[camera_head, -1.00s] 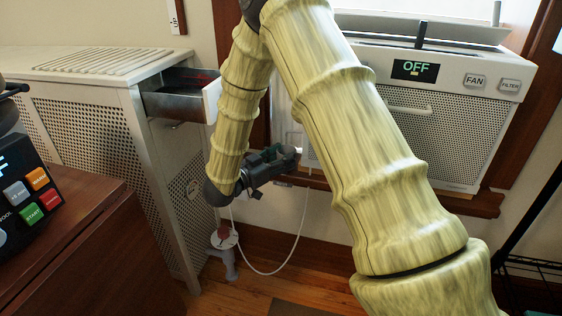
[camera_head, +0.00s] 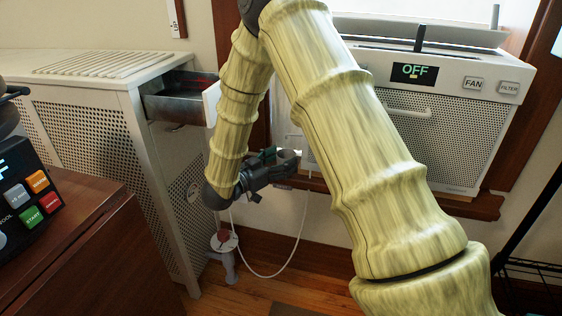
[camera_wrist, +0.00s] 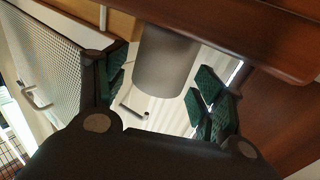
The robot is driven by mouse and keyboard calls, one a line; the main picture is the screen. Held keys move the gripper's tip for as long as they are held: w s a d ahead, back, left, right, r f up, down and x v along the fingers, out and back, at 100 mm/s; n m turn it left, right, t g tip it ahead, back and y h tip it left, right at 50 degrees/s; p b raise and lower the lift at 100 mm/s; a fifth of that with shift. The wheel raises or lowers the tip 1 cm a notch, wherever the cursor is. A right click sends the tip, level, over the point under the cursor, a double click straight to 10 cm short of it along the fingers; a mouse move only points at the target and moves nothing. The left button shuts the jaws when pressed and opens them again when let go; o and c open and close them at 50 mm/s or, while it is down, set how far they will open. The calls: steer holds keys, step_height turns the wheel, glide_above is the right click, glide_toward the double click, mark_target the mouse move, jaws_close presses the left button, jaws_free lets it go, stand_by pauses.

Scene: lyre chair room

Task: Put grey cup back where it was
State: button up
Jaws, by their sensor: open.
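The grey cup (camera_wrist: 165,62) is at the upper middle of the wrist view, between the two green-padded fingers of my gripper (camera_wrist: 160,85). Gaps show between the cup and the pads on both sides, so the fingers look apart from it. In the head view my gripper (camera_head: 284,160) is low beside the window sill, left of the air conditioner. I cannot make out the cup clearly there. The jaws are open.
The wooden sill (camera_head: 470,206) runs under the air conditioner (camera_head: 445,140). An open drawer (camera_head: 182,108) juts from the white perforated cabinet (camera_head: 85,125) on the left. A thin white cord (camera_head: 262,274) hangs below my gripper. A brown wooden cabinet (camera_head: 85,255) stands at the lower left.

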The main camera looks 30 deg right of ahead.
steer(key=s+a+p, duration=0.2)
steer(key=a+p, duration=0.1)
steer(key=a, duration=0.8)
steer(key=s+a+f+n+t+y, duration=0.1)
steer(key=s+f+n+t+y, duration=0.15)
steer(key=f, duration=0.55)
steer(key=s+a+f+n+t+y, duration=0.15)
steer(key=f+n+y, duration=0.25)
steer(key=f, duration=0.5)
steer(key=s+f+n+t+y, duration=0.1)
steer(key=s+f+n+y, duration=0.25)
steer(key=f, duration=0.45)
steer(key=s+a+f+n+g+y, duration=0.2)
steer(key=s+f, duration=0.2)
steer(key=s, duration=0.5)
steer(key=s+a+f+n+g+y, duration=0.1)
steer(key=s+a+f+g+y, duration=0.1)
steer(key=s, duration=0.8)
steer(key=s+a+f+n+g+y, duration=0.2)
steer(key=s+f+g+y, duration=0.2)
steer(key=s, duration=0.6)
step_height(320, 180, down, 2)
steer(key=shift+s+a+f+n, duration=0.15)
steer(key=shift+s+a+n, duration=0.1)
steer(key=shift+a+n, duration=0.05)
